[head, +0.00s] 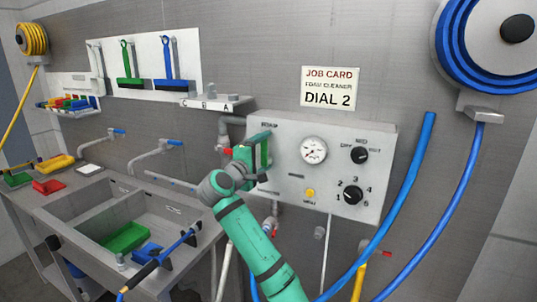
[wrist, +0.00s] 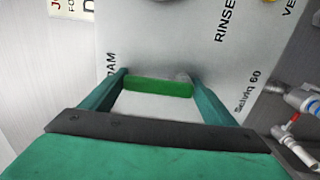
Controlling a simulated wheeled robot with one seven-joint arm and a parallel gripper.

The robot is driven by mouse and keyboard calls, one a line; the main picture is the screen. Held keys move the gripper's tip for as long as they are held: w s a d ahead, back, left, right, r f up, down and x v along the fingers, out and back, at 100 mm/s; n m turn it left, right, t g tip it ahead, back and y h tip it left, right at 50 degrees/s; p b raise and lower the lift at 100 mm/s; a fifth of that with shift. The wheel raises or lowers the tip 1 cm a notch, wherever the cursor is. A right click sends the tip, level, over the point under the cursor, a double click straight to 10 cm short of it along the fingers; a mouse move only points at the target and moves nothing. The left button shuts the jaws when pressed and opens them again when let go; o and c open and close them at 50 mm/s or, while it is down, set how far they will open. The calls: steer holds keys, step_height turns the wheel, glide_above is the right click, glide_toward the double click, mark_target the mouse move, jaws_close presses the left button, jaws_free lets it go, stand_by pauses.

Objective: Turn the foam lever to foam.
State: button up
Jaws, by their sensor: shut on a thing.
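The foam lever (wrist: 158,88) is a bright green bar on the grey panel. In the wrist view it spans between my two teal fingers, with its pivot end near the right finger. My gripper (wrist: 156,78) is shut on it. The lever lies along the panel's up-down direction, its left end in the wrist view near the FOAM lettering (wrist: 111,66). The RINSE lettering (wrist: 226,25) is at the upper right there. In the head view my gripper (head: 257,152) is at the panel's left side and covers much of the lever.
The panel (head: 372,200) carries a gauge (head: 314,150), an upper black knob (head: 360,155), a numbered dial (head: 352,195) and a yellow button (head: 310,193). A job card (head: 329,88) reading DIAL 2 hangs above. Blue hoses (head: 405,190) hang at right; sinks (head: 120,215) stand at left.

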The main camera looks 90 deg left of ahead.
steer(key=shift+r, duration=0.5)
steer(key=o, duration=1.4)
steer(key=shift+o, duration=0.2)
steer(key=shift+f, duration=0.2)
steer(key=shift+f, duration=0.1)
steer(key=v, duration=1.1)
